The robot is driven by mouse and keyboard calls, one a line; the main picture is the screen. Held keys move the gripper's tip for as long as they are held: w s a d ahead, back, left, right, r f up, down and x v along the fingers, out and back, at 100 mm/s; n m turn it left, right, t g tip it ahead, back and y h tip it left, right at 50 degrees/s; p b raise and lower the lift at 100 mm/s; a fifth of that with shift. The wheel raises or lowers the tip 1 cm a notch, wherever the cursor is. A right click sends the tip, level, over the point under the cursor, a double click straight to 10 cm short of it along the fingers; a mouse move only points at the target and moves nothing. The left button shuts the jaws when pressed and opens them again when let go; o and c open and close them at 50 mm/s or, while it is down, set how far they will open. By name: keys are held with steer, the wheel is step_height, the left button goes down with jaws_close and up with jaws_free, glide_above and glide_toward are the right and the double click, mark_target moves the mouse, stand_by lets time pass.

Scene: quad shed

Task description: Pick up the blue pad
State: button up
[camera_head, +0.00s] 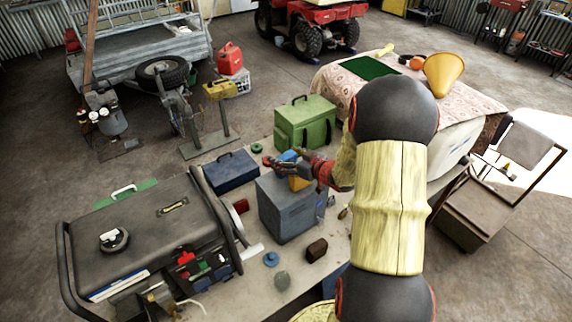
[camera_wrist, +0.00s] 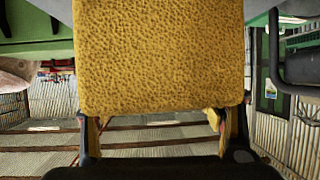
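A small blue pad (camera_head: 288,156) shows in the head view above the grey-blue box (camera_head: 283,212), at the tip of my gripper (camera_head: 302,164). A yellow block (camera_head: 299,183) shows just below it, at the box's top edge. In the wrist view a yellow, sponge-textured block (camera_wrist: 160,55) fills the upper middle. It hides my fingertips; only the finger bases show, wide apart below its lower corners. I cannot tell whether the fingers press on the pad or whether the blue and yellow parts are one piece.
A generator (camera_head: 150,235) stands left of the box, with a dark blue case (camera_head: 230,171) behind it. A green toolbox (camera_head: 305,122) stands at the back. A dark brown block (camera_head: 316,250) and a blue round piece (camera_head: 271,259) lie in front.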

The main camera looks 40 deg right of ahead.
steer(key=c, duration=0.4)
steer(key=shift+c, duration=0.2)
